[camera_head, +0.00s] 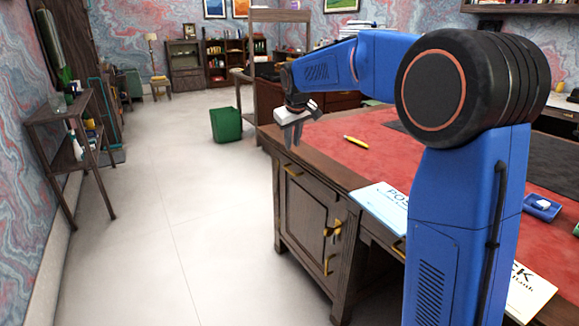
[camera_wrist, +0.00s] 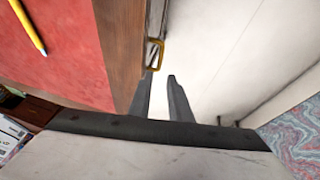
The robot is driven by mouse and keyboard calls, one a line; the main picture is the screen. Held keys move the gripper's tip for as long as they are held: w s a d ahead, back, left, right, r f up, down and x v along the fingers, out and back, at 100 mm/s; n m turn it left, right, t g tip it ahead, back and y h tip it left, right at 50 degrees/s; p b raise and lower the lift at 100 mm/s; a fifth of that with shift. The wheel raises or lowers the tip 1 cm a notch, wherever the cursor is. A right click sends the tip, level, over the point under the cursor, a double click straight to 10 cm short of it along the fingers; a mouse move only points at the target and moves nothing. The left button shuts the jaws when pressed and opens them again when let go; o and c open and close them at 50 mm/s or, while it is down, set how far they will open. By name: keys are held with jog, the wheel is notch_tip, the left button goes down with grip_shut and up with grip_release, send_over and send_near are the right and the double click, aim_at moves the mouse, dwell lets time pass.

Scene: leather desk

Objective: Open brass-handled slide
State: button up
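The wooden desk (camera_head: 318,168) has a dark panelled side facing the floor. A brass handle (camera_head: 293,171) sits high on that side. In the wrist view a brass handle (camera_wrist: 155,56) juts out from the desk edge, just beyond the fingertips. I cannot tell for certain that it is the same one. My gripper (camera_head: 292,143) hangs fingers-down by the desk's corner, above the upper handle. In the wrist view my gripper (camera_wrist: 160,77) has its two fingers apart with nothing between them. The handle appears clear of the fingers.
A yellow pencil (camera_head: 356,141) and a blue-white paper (camera_head: 382,203) lie on the red desk top. A green bin (camera_head: 226,124) stands on the floor behind. The pale floor (camera_head: 180,220) left of the desk is clear.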

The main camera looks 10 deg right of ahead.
aim_at(290, 171)
jog(key=x, duration=1.3)
jog(key=shift+w+f, duration=0.1)
jog(key=shift+f, duration=0.25)
jog(key=shift+c, duration=0.6)
grip_shut()
